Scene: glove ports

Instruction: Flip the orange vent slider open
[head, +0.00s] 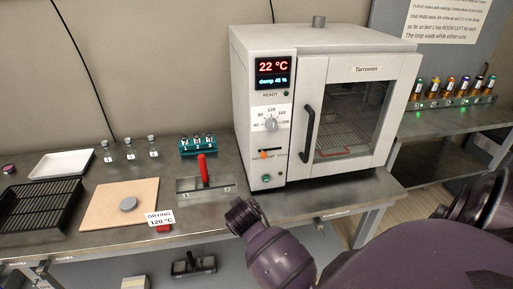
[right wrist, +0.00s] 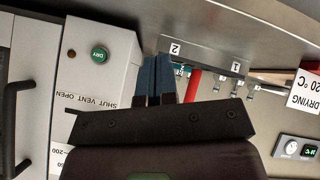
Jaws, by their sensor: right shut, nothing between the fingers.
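The orange vent slider (head: 264,154) is on the left front panel of the white oven (head: 300,70). It sits toward the left end of its short slot, at the SHUT side of the label. In the right wrist view the label SHUT VENT OPEN (right wrist: 90,99) shows upside down, and the slider itself is hidden there. My right gripper (right wrist: 157,78) has its two blue fingers together and empty, beside the panel edge and over the bench. In the head view my right arm ends low in front of the bench, and its fingers cannot be made out. My left gripper is not in view.
A red-handled stand (head: 203,170) marked 1 and 2 stands left of the oven. A green button (head: 265,178) is below the slider, a dial (head: 271,124) above it, and the dark door handle (head: 309,134) to the right. A tan board (head: 120,204) and black rack lie left.

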